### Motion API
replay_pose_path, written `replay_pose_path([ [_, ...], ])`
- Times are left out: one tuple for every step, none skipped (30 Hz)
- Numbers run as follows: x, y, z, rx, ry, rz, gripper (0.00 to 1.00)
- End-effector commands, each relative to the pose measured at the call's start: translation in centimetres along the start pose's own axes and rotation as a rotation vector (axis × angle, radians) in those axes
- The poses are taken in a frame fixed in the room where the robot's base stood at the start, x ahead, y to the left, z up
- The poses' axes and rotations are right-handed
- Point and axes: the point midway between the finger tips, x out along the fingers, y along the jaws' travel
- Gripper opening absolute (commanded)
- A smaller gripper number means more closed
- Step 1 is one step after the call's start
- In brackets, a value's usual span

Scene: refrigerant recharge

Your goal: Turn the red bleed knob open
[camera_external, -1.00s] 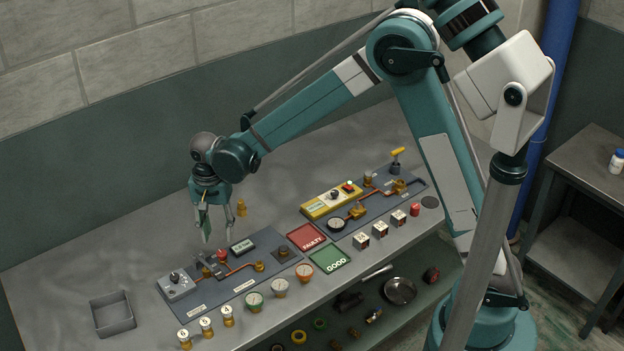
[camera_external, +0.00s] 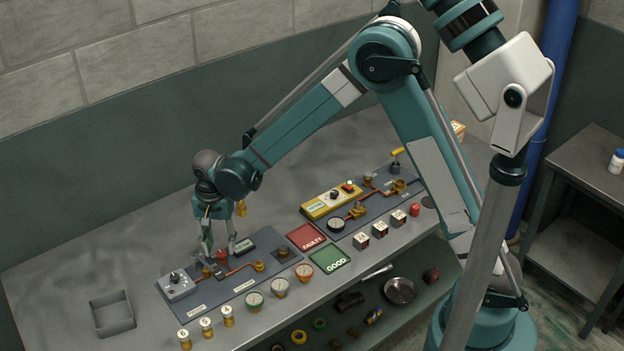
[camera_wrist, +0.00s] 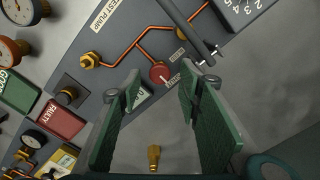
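The red bleed knob (camera_external: 222,254) sits on the left grey panel, on the copper pipe line. In the wrist view the round red knob (camera_wrist: 160,73) lies just ahead of the fingertips, between their lines, with a thin pale pointer mark on it. My gripper (camera_external: 219,248) is open over the panel, one finger on each side of the knob. In the wrist view my gripper (camera_wrist: 161,88) has its two green-padded fingers well apart with nothing between them. I cannot tell whether a finger touches the knob.
A dark bar (camera_wrist: 187,28) and the grey dial box (camera_external: 176,284) are close to the knob. A small display (camera_external: 243,245) lies beside it. A brass fitting (camera_external: 241,208) stands behind the panel. The red FAULTY plate (camera_external: 306,237) is to the right.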

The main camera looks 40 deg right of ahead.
Motion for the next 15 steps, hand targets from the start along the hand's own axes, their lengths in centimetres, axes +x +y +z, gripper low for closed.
replay_pose_path([
  [0.5, 0.0, 0.0, 0.0, 0.0, 0.0, 0.35],
  [0.8, 0.0, 0.0, 0.0, 0.0, 0.0, 0.35],
  [1.1, 0.0, 0.0, 0.0, 0.0, 0.0, 0.35],
  [1.3, 0.0, 0.0, 0.0, 0.0, 0.0, 0.35],
  [1.5, 0.0, 0.0, 0.0, 0.0, 0.0, 0.35],
  [1.7, 0.0, 0.0, 0.0, 0.0, 0.0, 0.35],
  [1.8, 0.0, 0.0, 0.0, 0.0, 0.0, 0.35],
  [1.9, 0.0, 0.0, 0.0, 0.0, 0.0, 0.35],
  [2.0, 0.0, 0.0, 0.0, 0.0, 0.0, 0.35],
  [2.0, 0.0, 0.0, 0.0, 0.0, 0.0, 0.35],
  [2.1, 0.0, 0.0, 0.0, 0.0, 0.0, 0.35],
  [2.1, 0.0, 0.0, 0.0, 0.0, 0.0, 0.35],
  [2.1, 0.0, 0.0, 0.0, 0.0, 0.0, 0.35],
  [2.1, 0.0, 0.0, 0.0, 0.0, 0.0, 0.35],
  [2.1, 0.0, 0.0, 0.0, 0.0, 0.0, 0.35],
])
